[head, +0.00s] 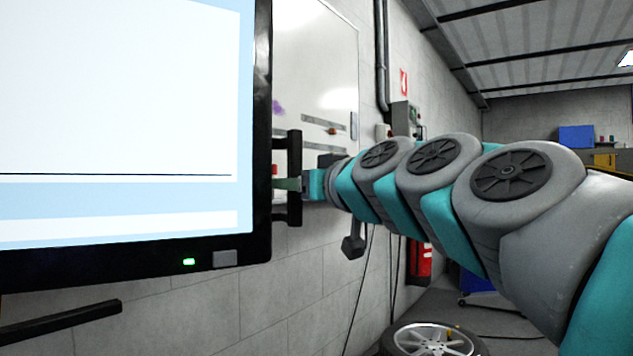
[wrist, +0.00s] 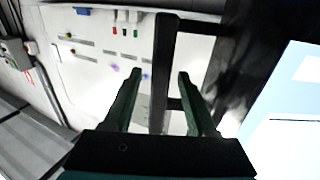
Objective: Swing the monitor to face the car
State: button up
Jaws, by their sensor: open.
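The monitor (head: 115,110) fills the left of the head view, with a lit white and pale blue screen, a black bezel and a green light at its lower edge. A black upright handle (head: 294,150) stands off its right edge. My gripper (head: 284,184) is at the handle's middle, coming from the right. In the wrist view, my gripper (wrist: 158,74) is open, with one green finger on each side of the handle bar (wrist: 164,40). Small gaps show between the bar and both fingers. The monitor's screen (wrist: 285,110) shows at the right there.
A whiteboard (head: 318,65) hangs on the block wall behind the handle. A black bar (head: 60,322) juts out below the monitor. A wheel (head: 435,340) lies low at the bottom right, near a red extinguisher (head: 425,262) by the wall.

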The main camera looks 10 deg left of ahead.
jog(key=x, duration=0.4)
jog(key=shift+p, duration=0.3)
grip_shut()
dwell(1.2)
